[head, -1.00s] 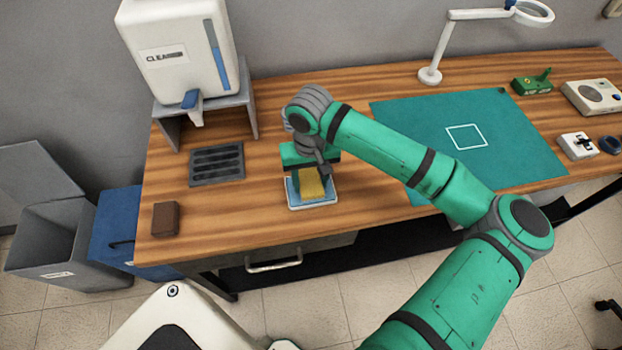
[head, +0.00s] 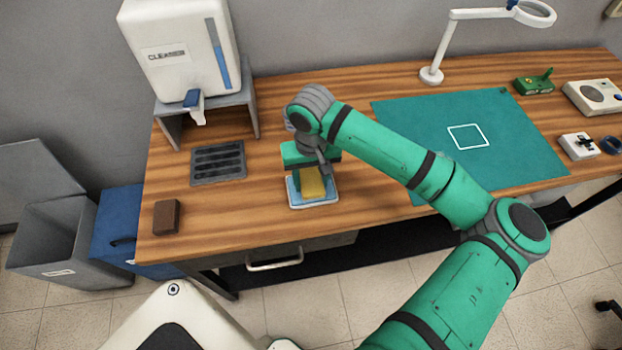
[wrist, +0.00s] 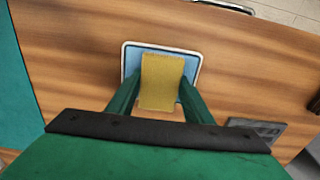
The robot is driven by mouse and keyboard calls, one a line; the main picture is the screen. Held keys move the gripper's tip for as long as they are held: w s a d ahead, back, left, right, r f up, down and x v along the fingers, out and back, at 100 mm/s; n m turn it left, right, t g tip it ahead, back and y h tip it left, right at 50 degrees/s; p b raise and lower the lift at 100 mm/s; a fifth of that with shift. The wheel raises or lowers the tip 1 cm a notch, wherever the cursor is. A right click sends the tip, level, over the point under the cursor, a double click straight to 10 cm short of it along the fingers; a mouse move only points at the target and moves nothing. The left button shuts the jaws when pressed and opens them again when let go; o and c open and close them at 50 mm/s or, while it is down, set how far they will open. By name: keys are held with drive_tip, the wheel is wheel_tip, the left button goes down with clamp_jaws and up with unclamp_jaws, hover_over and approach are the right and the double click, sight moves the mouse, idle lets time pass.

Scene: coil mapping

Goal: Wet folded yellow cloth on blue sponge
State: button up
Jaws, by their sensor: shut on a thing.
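The folded yellow cloth (head: 312,182) is between the fingers of my gripper (head: 308,170), over the blue sponge. In the wrist view my gripper (wrist: 160,95) has one green finger on each side of the cloth (wrist: 161,78) and is shut on it. The blue sponge (head: 328,193) lies in a shallow white-rimmed tray (head: 314,207); it also shows around the cloth in the wrist view (wrist: 190,66). The cloth's far end overlaps the sponge; whether it presses on the sponge or hangs just above it I cannot tell.
A white cleaner dispenser (head: 180,50) with a blue tap stands on a grey stand (head: 249,100) at the back left. A dark slotted drain plate (head: 218,162) and a brown block (head: 166,217) lie left of the tray. A teal mat (head: 520,140) covers the right.

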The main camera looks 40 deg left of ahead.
sight(312, 181)
drive_tip(key=shift+d+r, duration=0.1)
drive_tip(key=shift+r, duration=3.35)
drive_tip(key=shift+w, duration=0.1)
